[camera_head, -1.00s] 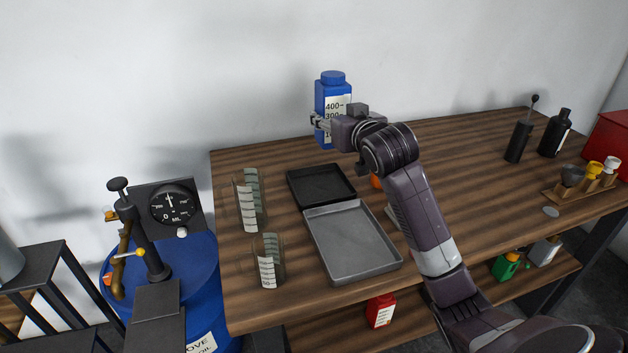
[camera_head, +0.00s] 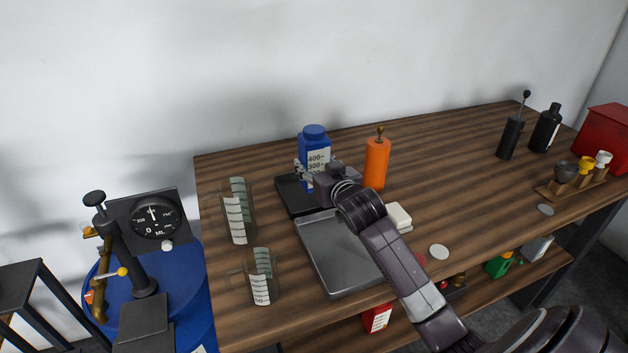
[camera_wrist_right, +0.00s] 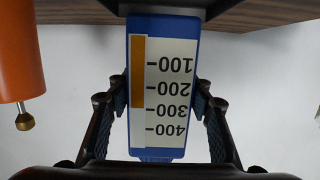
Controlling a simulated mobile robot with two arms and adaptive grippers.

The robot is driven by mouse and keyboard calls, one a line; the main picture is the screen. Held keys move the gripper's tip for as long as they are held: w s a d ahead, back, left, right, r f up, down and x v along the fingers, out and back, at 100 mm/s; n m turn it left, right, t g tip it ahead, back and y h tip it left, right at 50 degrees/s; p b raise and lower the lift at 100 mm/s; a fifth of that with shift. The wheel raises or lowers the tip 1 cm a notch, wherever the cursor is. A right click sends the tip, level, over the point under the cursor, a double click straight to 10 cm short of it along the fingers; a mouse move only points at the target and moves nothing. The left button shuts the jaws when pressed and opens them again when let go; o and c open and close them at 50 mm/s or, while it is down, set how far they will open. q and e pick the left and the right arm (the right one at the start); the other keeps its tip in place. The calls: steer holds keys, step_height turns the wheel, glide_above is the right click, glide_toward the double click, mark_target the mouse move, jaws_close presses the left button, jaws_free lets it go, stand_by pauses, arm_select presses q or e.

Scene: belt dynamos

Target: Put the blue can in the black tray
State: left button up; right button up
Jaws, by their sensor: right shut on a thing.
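The blue can (camera_head: 314,142) is a blue bottle with a blue cap and a white label with a number scale. My right gripper (camera_head: 308,172) is shut on its sides and holds it upright at the black tray (camera_head: 289,197). In the right wrist view the can (camera_wrist_right: 193,50) stands between the two fingers of my right gripper (camera_wrist_right: 165,115). The can hides part of the black tray, and I cannot tell whether its base touches the tray floor. My left gripper is not in view.
A grey metal tray (camera_head: 335,262) lies in front of the black tray. An orange bottle (camera_head: 376,165) stands close to the right; it also shows in the wrist view (camera_wrist_right: 18,55). Two clear measuring beakers (camera_head: 237,215) (camera_head: 262,280) stand to the left.

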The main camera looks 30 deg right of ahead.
steer(key=shift+f, duration=0.5)
step_height(320, 180, down, 4)
steer(key=shift+r, duration=0.25)
steer(key=shift+f, duration=0.2)
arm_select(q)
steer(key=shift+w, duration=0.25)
arm_select(e)
steer(key=o, duration=1.6)
steer(key=shift+f, duration=0.1)
steer(key=shift+o, duration=0.2)
steer(key=shift+s, duration=0.1)
arm_select(q)
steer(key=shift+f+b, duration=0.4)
steer(key=shift+b, duration=0.05)
arm_select(e)
steer(key=v, duration=1.2)
